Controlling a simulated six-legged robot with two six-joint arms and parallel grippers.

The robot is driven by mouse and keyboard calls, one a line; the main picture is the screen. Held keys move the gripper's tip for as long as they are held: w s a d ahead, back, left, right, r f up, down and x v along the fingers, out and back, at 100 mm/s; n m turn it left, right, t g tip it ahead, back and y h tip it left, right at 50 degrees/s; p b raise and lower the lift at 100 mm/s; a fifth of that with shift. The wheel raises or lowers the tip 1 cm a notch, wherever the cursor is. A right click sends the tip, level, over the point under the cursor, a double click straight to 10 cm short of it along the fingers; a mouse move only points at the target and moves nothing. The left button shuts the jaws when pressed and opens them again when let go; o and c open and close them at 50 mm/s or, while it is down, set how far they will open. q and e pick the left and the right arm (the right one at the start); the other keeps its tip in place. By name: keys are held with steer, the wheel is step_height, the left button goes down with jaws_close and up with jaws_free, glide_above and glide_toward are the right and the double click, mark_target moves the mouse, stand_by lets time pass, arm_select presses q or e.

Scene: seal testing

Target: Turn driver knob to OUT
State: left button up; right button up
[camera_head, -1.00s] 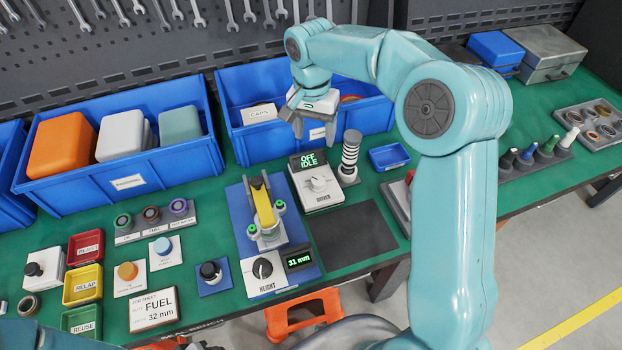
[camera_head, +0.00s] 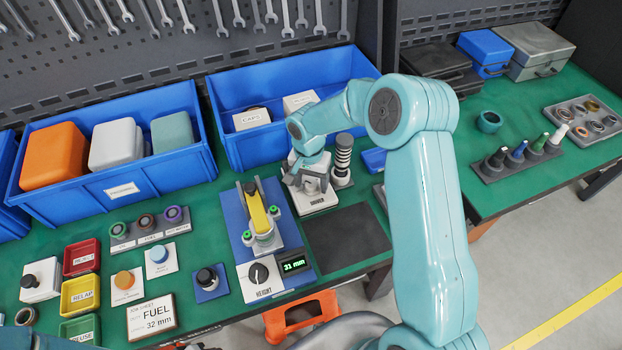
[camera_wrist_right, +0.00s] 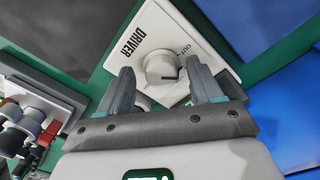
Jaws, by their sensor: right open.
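The white driver box (camera_head: 318,207) stands on the green bench, right of the height fixture; my right gripper and wrist hide its knob and display in the head view. In the right wrist view the box (camera_wrist_right: 150,32) shows the word DRIVER, a round white knob (camera_wrist_right: 160,68) with a dark pointer mark, and a small OUT label beside the knob. The mark points to the right in that view; its exact setting is unclear. My right gripper (camera_head: 310,185) is open, its fingers on either side of the knob in the wrist view (camera_wrist_right: 158,80). Contact cannot be told. My left gripper is out of view.
A striped post (camera_head: 343,160) stands close to the driver box. The blue caps bin (camera_head: 235,155) is behind it, and the height fixture (camera_head: 240,225) with a 31 mm display is to the left. A dark mat (camera_head: 345,238) in front is bare.

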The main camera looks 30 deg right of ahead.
steer(key=shift+f, duration=0.15)
steer(key=shift+a, duration=0.1)
steer(key=c, duration=1.1)
steer(key=shift+o, duration=0.2)
steer(key=shift+n+b, duration=0.5)
steer(key=shift+b, duration=0.15)
steer(key=shift+n+b, duration=0.9)
steer(key=shift+n, duration=0.2)
steer(key=shift+n+b, duration=0.6)
steer(key=shift+n, duration=0.5)
steer(key=shift+n+b, duration=0.45)
steer(key=shift+n, duration=0.75)
